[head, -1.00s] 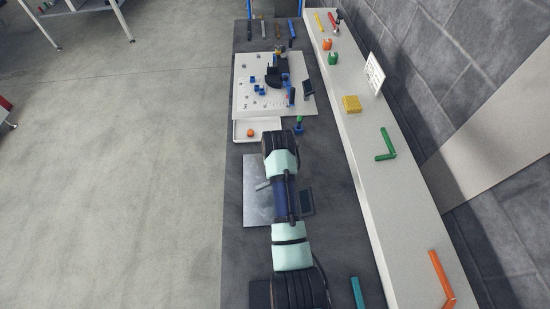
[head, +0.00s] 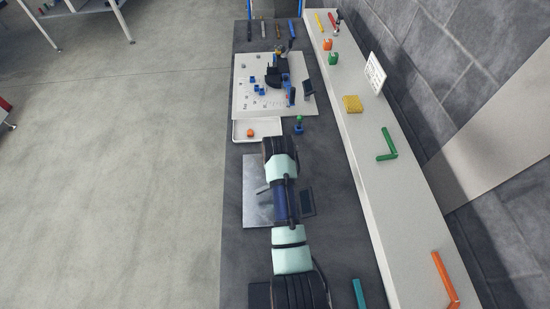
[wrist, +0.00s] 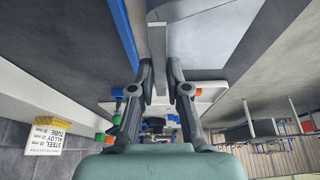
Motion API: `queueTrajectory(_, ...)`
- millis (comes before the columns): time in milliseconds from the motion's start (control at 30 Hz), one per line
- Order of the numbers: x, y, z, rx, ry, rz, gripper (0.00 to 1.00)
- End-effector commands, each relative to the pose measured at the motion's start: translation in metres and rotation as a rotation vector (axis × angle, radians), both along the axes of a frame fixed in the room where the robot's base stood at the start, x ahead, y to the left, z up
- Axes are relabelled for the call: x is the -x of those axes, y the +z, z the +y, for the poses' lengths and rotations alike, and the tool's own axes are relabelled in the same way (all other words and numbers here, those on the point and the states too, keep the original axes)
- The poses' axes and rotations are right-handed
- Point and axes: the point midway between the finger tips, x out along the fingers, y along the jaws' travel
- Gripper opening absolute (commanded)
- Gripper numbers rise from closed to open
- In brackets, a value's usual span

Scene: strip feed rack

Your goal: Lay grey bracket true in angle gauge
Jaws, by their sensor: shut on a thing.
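The grey bracket (wrist: 158,52) is a long, narrow light-grey bar in the wrist view. My gripper (wrist: 161,95) is shut on it between its two dark fingertips. In the head view my arm hides the gripper; a thin grey end (head: 262,191), apparently the bracket's, sticks out left of the arm above a metal plate. A white board (head: 244,98) with blue blocks and a dark rounded part stands farther along the bench. I take it to be the angle gauge, though its details are too small to be sure. The bracket is apart from it.
The metal plate (head: 256,213) lies under my arm. The right shelf (head: 363,160) holds green and orange angle pieces and a sign.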

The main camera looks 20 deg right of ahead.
Motion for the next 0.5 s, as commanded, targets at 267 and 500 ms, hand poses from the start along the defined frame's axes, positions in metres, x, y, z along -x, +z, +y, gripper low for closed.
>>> queueTrajectory(267,0.0,-0.007,0.0,0.001,0.0,-0.002,0.0)
queueTrajectory(500,0.0,-0.013,0.0,0.0,0.0,-0.001,0.0)
